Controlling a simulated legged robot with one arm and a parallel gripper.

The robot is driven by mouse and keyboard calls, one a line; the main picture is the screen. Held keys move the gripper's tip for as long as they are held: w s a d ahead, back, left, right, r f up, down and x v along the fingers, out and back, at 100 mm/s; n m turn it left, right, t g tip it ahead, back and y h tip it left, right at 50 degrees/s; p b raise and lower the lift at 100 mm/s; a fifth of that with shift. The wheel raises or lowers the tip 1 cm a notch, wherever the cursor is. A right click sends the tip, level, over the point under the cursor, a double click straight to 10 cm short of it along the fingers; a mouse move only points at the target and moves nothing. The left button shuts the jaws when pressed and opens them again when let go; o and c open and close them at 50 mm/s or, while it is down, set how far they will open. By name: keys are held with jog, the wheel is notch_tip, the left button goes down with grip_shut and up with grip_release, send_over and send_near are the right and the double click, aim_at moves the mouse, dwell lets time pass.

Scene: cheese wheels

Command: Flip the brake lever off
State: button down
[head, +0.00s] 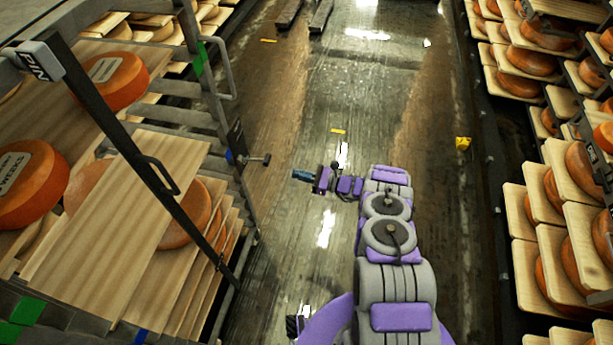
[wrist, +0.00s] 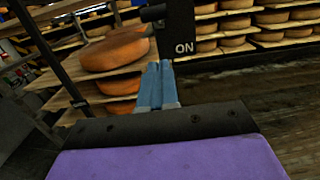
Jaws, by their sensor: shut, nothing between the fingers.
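The brake lever (head: 252,160) is a short dark handle that sticks out to the right from a black plate (head: 236,138) on the post of the left cheese rack. In the wrist view the black plate (wrist: 180,35) carries the white word "ON", and the dark lever end (wrist: 153,13) shows at its upper left. My gripper (head: 294,175) is to the right of the lever and slightly lower in the head view, with a small gap in the picture. Its blue fingers (wrist: 160,64) are together and empty, pointing toward the plate's lower left edge. Contact is not visible.
The left rack holds orange cheese wheels (head: 113,80) on wooden boards (head: 120,220), with a slanted dark bar (head: 120,130) in front. More racks of cheese (head: 540,190) line the right side. The wet floor aisle (head: 340,90) between them is mostly clear; a small yellow object (head: 463,143) lies at the right.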

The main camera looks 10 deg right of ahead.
jog(key=w+a+r+b, duration=0.2)
jog(key=a+r, duration=0.1)
jog(key=a, duration=0.4)
jog(key=shift+w+a+r, duration=0.15)
jog(key=shift+w, duration=0.2)
jog(key=shift+s+r, duration=0.1)
